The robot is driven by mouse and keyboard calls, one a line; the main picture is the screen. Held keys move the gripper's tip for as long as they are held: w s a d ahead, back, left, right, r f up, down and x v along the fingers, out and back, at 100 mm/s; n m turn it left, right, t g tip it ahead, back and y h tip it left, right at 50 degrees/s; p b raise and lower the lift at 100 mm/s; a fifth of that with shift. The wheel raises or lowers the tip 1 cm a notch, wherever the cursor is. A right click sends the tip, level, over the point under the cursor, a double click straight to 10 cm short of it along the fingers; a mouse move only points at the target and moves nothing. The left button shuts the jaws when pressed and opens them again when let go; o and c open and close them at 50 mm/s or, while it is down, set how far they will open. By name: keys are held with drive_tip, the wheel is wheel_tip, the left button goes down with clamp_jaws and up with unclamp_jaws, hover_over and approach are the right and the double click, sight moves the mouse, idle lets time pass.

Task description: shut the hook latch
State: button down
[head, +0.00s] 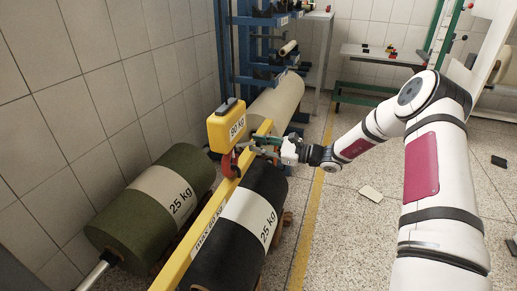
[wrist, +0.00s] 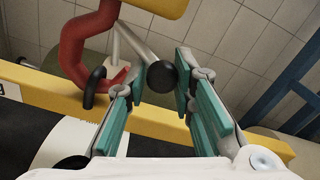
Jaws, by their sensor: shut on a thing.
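The red hook (wrist: 72,50) hangs under the yellow 90 kg hoist block (head: 226,128), at the yellow beam (head: 207,222). It also shows in the head view (head: 228,162). A grey metal latch lever (wrist: 137,42) with a round black knob (wrist: 162,77) reaches from the hook's upper part toward my gripper (wrist: 160,88). My gripper's teal-padded fingers stand on both sides of the knob, shut on the latch lever's end. In the head view, my gripper (head: 278,146) is right of the hook. Whether the latch meets the hook's tip is unclear.
A black loop (wrist: 95,86) on the beam passes by the hook's lower curve. A green roll (head: 130,222) and a black roll (head: 208,257), each marked 25 kg, lie below. A blue rack (head: 226,60) stands behind. Open floor (head: 350,235) is at right.

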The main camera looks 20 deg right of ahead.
sight(257, 141)
wheel_tip(257, 141, up, 2)
drive_tip(key=n, duration=0.3)
drive_tip(key=shift+w+r+n, duration=0.1)
drive_tip(key=shift+r+n, duration=0.1)
drive_tip(key=shift+n, duration=0.1)
drive_tip(key=shift+a+r+n, duration=0.1)
drive_tip(key=shift+r+n, duration=0.4)
drive_tip(key=shift+n, duration=0.6)
drive_tip(key=shift+a+n, duration=0.1)
drive_tip(key=shift+n, duration=0.2)
drive_tip(key=shift+a, duration=0.1)
drive_tip(key=c, duration=1.4)
unclamp_jaws()
drive_tip(key=shift+s+r, duration=0.1)
drive_tip(key=shift+s, duration=0.1)
drive_tip(key=shift+d, duration=0.25)
